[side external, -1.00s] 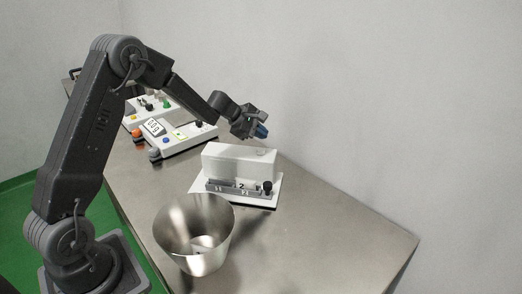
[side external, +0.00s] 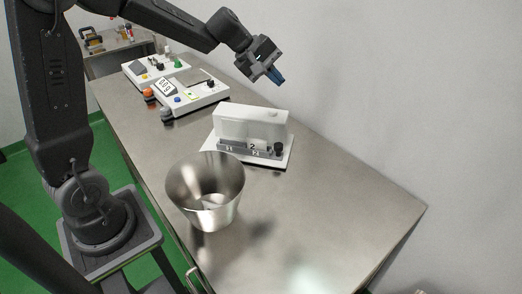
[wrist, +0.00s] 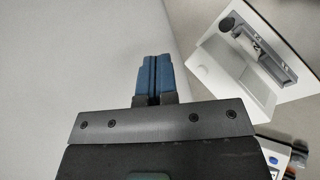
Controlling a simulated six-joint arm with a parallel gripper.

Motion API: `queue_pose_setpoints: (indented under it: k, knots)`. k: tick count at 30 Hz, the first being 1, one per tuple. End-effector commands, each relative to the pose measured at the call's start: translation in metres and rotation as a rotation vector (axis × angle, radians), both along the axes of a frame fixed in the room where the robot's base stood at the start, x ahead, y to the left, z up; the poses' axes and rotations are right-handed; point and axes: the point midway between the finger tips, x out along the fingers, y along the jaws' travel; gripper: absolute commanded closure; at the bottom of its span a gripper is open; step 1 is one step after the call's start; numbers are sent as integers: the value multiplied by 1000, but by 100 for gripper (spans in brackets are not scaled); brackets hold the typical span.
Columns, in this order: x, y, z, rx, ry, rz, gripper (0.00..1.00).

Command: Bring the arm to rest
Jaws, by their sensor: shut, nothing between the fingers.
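My gripper (side external: 277,77) is in the air above the bench, up and to the right of the white box-shaped device in the side view. Its blue fingertips point down and to the right. In the wrist view the blue fingers (wrist: 153,68) are pressed together with nothing between them. My gripper touches nothing.
The white device (side external: 250,125) stands on a white plate on the metal bench (side external: 330,210). A metal bucket (side external: 205,190) stands in front of it. Button panels (side external: 195,97) sit further back. A wall rises on the right. The bench's right front is clear.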

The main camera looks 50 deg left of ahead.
Motion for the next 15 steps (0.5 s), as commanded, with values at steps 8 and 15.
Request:
queue_pose_setpoints:
  k: [8,15]
  knots:
    - [-125,-60,42,398,-97,-480,100]
    - [-223,-67,37,752,-140,-806,100]
